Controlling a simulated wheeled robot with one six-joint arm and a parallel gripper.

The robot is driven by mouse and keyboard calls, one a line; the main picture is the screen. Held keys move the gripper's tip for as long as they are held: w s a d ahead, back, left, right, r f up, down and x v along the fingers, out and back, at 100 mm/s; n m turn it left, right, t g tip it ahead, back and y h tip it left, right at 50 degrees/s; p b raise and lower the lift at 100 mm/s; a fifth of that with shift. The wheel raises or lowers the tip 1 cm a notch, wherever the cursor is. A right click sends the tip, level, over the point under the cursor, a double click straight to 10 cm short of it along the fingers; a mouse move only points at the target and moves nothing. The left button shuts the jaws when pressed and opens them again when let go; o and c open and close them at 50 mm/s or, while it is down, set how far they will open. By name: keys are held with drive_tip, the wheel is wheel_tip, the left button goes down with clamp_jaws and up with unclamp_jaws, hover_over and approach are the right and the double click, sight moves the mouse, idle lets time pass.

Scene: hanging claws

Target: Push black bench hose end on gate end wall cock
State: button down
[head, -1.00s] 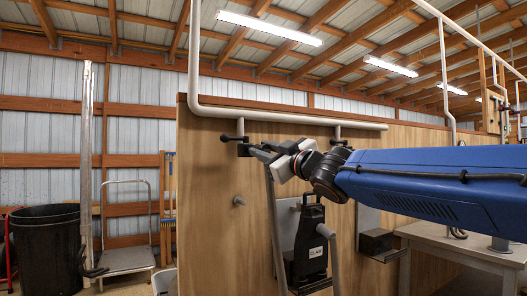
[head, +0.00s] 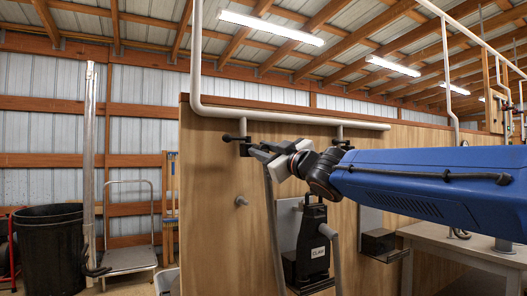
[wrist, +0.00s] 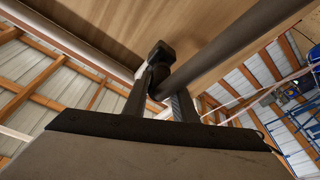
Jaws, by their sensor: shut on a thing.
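My gripper (head: 256,153) is at the left wall cock (head: 241,138), which hangs under the grey pipe and has a black lever. In the wrist view, my two fingers (wrist: 160,105) are shut on the dark hose end (wrist: 157,88). The black cock body (wrist: 162,54) is right beyond the hose end, close to or touching it; I cannot tell whether the end is on the cock. The dark hose (head: 273,225) hangs from my gripper down along the wooden wall, and in the wrist view it runs to the upper right.
A second cock (head: 341,143) sits further right on the same pipe (head: 300,118). A black claw unit (head: 311,245) with a grey tube hangs on the wooden wall (head: 212,235) below my arm. A peg (head: 241,201) sticks out at left. A bench (head: 470,255) stands at right.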

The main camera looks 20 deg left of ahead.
drive_tip(key=shift+w+a, duration=0.55)
drive_tip(key=shift+a, duration=0.1)
drive_tip(key=c, duration=1.4)
unclamp_jaws()
drive_tip(key=shift+o, duration=0.2)
drive_tip(key=v, duration=1.7)
drive_tip(key=shift+d, duration=0.25)
drive_tip(key=w+d+f+m+t+h, duration=0.2)
drive_tip(key=d+f+m+h, duration=0.4)
drive_tip(key=d, duration=0.6)
drive_tip(key=w+d+f+m+t+h, duration=0.2)
drive_tip(key=d+f+m+h, duration=0.25)
drive_tip(key=d+f, duration=0.5)
drive_tip(key=s+d+f+m+g+h, duration=0.2)
drive_tip(key=s+d+f+h, duration=0.1)
drive_tip(key=d+f, duration=0.4)
drive_tip(key=s+d+f+m+g+h, duration=0.1)
drive_tip(key=s+d+f+h, duration=0.25)
drive_tip(key=d+f, duration=0.35)
drive_tip(key=s+d+f+m+g, duration=0.2)
drive_tip(key=s+d+f+g, duration=0.1)
drive_tip(key=s+f, duration=0.5)
drive_tip(key=s+d+f+m+g, duration=0.2)
drive_tip(key=s+d+f+g, duration=0.2)
drive_tip(key=s+f, duration=0.5)
drive_tip(key=s+d, duration=0.1)
drive_tip(key=s, duration=0.2)
drive_tip(key=shift+s+f, duration=0.3)
